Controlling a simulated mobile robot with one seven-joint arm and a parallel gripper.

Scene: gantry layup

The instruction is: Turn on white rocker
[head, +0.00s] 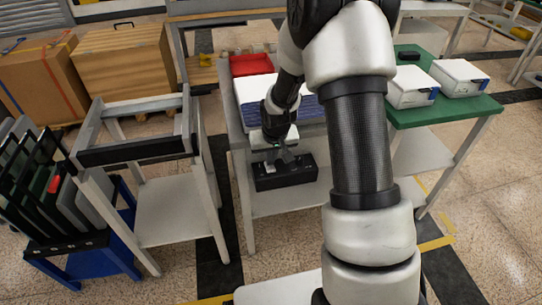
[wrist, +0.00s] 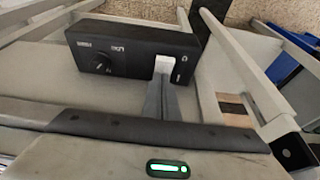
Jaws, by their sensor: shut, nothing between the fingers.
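The white rocker (wrist: 163,64) is on the right part of a black control box's face in the wrist view, beside small markings. The black box (wrist: 130,50) also carries a round dark knob (wrist: 103,62) to the left. In the head view the black box (head: 286,175) sits on the grey bench, partly behind my gripper. My gripper (wrist: 163,82) is shut and empty, its fingertips at or just below the rocker's lower edge; I cannot tell whether they touch. In the head view my gripper (head: 284,157) is over the box. Which way the rocker is tilted is unclear.
A grey frame stand (head: 135,140) and a blue rack of dark panels (head: 70,235) stand to the left. A green-topped table (head: 470,107) with white boxes (head: 459,78) is at right. A red bin (head: 251,65) lies at the back of the bench.

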